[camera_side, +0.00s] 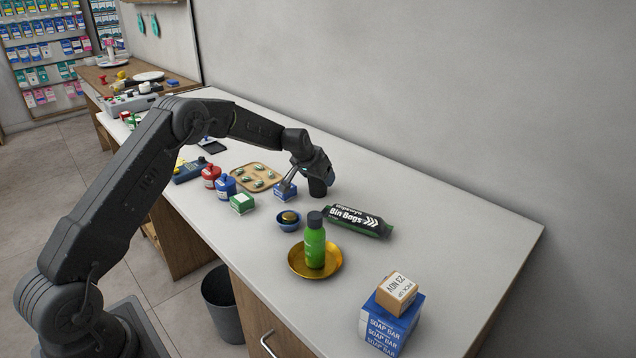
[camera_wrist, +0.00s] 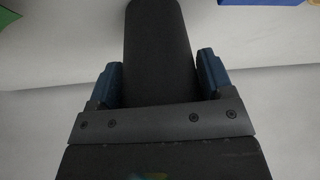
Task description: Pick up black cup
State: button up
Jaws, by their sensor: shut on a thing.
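In the wrist view the dark cup (camera_wrist: 158,50) fills the space between the two blue fingers of my gripper (camera_wrist: 160,78). My gripper (camera_side: 318,176) is shut on the cup from above. The cup looks upright, at or close to the counter top; I cannot tell whether its base touches. Part of the cup is hidden by the gripper.
A wooden tray (camera_side: 243,170) is farther left. A bin bag roll (camera_side: 358,221), a green bottle (camera_side: 315,244) on a gold plate (camera_side: 331,266) and a blue bowl (camera_side: 289,226) are in front. The wall is behind.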

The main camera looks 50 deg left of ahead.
jog(key=shift+c, duration=0.6)
jog(key=shift+r, duration=0.1)
